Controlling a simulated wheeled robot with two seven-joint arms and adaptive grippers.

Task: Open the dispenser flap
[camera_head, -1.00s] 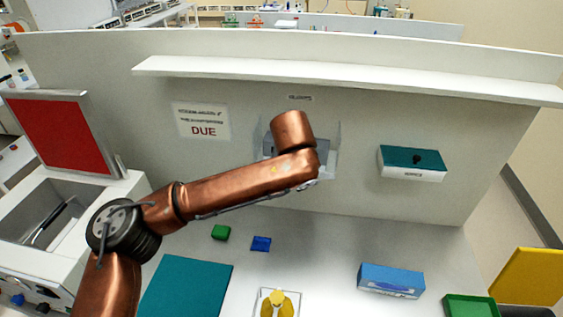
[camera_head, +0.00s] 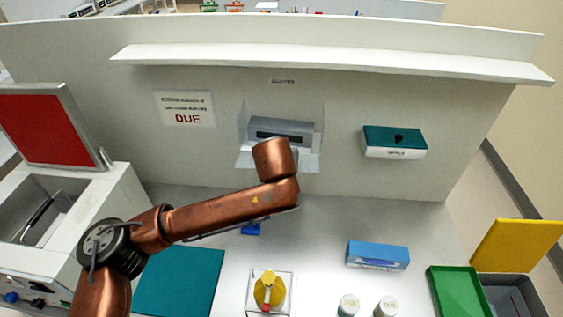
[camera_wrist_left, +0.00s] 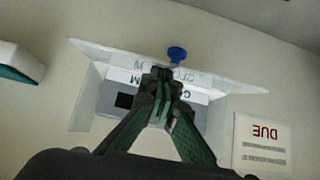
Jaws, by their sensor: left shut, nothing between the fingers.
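The wall dispenser holds a grey box (camera_head: 281,130) between two clear side panels. Its clear flap (camera_head: 243,158) juts out from the bottom edge, tilted down and away from the box front. In the left wrist view, which is upside down, the flap (camera_wrist_left: 225,82) is seen nearly edge-on, with a blue knob (camera_wrist_left: 177,54) on it. My left gripper (camera_wrist_left: 160,78) has its fingers shut and empty. The fingertips appear close to the knob; I cannot tell whether they touch the flap. In the head view my left arm hides the gripper and knob. My right gripper is not in view.
A shelf (camera_head: 330,62) runs above the dispenser. A teal-topped box (camera_head: 394,140) is on the wall to the right. The bench holds a blue box (camera_head: 377,255), a yellow item (camera_head: 269,288), two white containers, a green tray (camera_head: 456,292) and a teal mat (camera_head: 182,282).

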